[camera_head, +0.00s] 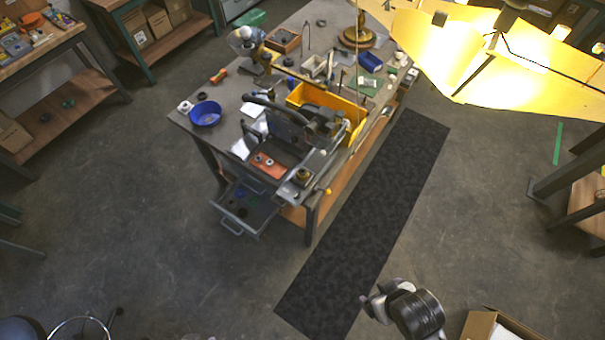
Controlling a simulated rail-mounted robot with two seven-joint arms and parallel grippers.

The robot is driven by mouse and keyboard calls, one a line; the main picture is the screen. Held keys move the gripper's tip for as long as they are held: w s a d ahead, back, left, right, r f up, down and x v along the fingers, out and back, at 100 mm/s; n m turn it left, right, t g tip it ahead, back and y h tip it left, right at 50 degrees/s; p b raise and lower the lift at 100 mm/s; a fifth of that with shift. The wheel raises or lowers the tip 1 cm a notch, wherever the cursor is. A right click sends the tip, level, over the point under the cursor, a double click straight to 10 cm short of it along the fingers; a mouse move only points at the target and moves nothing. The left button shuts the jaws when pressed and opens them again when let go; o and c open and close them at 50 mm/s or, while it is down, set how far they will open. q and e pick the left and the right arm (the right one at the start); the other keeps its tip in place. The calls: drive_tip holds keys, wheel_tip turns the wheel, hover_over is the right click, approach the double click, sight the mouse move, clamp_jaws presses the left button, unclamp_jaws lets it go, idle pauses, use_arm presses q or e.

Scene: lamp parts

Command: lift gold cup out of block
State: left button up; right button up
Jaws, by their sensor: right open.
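A small gold cup (303,174) appears to sit in a grey block (290,190) at the near front corner of the workbench (225,90). It is small in the picture, and how deep it sits cannot be told. My right gripper (370,302) is open at the bottom of the head view, over the floor and the dark mat, well away from the cup and apart from the bench. Nothing shows between its fingers. My left gripper is not in view.
A yellow bin (325,101), a blue bowl (206,114) and an orange-red tray (268,165) crowd the bench. An open drawer (246,208) juts out below. A lit yellow lampshade (430,45) hangs at upper right. A dark mat (365,215) lies on clear floor; a cardboard box (478,325) stands at bottom right.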

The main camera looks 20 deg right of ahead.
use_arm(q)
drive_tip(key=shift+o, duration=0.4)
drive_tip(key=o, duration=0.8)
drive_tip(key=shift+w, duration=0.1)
